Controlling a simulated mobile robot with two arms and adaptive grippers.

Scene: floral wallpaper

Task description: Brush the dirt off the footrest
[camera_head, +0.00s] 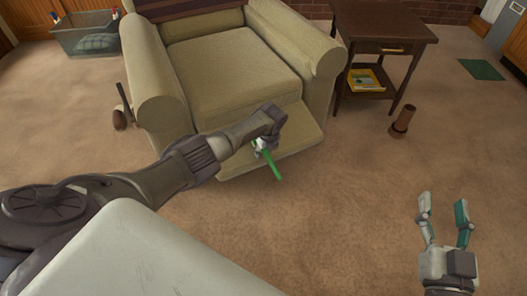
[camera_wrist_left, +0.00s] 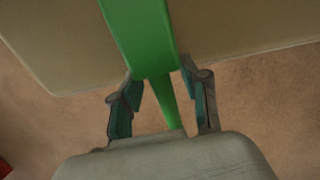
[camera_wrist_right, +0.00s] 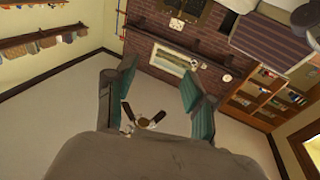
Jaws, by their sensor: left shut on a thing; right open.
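The footrest (camera_head: 300,135) is the beige padded panel sticking out at the front of the beige armchair (camera_head: 230,70). My left gripper (camera_head: 262,146) is at the footrest's front edge, shut on a green brush (camera_head: 269,162). In the left wrist view the green brush (camera_wrist_left: 142,35) runs between the fingers and its wide part overlaps the footrest (camera_wrist_left: 60,50). I cannot tell whether it touches the surface. No dirt can be made out on the visible part of the footrest. My right gripper (camera_head: 445,215) is open and empty above the carpet at the lower right.
A dark wooden side table (camera_head: 385,22) with a yellow item (camera_head: 366,80) on its shelf stands right of the armchair. A brown cup-like object (camera_head: 403,121) is on the carpet. The carpet at front right is clear.

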